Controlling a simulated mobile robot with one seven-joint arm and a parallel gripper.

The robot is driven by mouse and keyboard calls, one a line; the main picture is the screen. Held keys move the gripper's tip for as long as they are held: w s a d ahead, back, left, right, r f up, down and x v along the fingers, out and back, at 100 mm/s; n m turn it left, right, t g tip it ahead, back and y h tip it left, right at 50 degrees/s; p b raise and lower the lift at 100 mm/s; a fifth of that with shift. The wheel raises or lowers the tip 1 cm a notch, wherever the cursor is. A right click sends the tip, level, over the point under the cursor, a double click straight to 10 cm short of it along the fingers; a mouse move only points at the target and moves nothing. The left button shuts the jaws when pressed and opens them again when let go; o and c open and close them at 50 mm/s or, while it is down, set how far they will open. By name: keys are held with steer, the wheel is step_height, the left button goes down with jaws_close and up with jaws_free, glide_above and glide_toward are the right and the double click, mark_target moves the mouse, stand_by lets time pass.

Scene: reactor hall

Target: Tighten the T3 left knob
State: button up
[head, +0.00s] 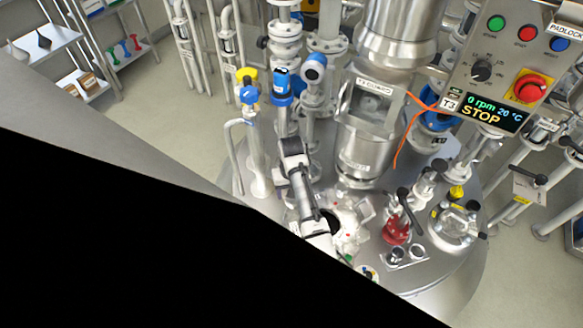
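The reactor vessel's steel top (285,215) fills the middle of the head view. A round lid fitting (457,229) with small dark knobs around it sits at its right side. I cannot tell which of these knobs is the T3 left knob, or whether any is tight. A control panel (520,62) hangs at the upper right, with a black rotary dial (482,70) and a small tag that seems to read T3. A white and grey jointed link, possibly my arm, stands over the vessel top. I cannot make out my gripper.
A red-based valve (397,232) stands left of the lid fitting. Blue-topped pipes (281,88) and a steel guard column (364,130) rise behind. An orange cable (405,130) hangs by the panel. Shelves (38,45) stand at the far left. Grey floor (205,125) is clear between.

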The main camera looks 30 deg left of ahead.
steer(key=n, duration=0.1)
steer(key=n+p, duration=0.1)
steer(key=n, duration=0.2)
steer(key=shift+r+n+p, duration=0.25)
steer(key=shift+n+p, duration=0.05)
steer(key=n+p, duration=0.1)
steer(key=n, duration=0.3)
steer(key=shift+n, duration=0.4)
step_height(320, 180, down, 6)
steer(key=b, duration=0.3)
steer(key=shift+f, duration=0.15)
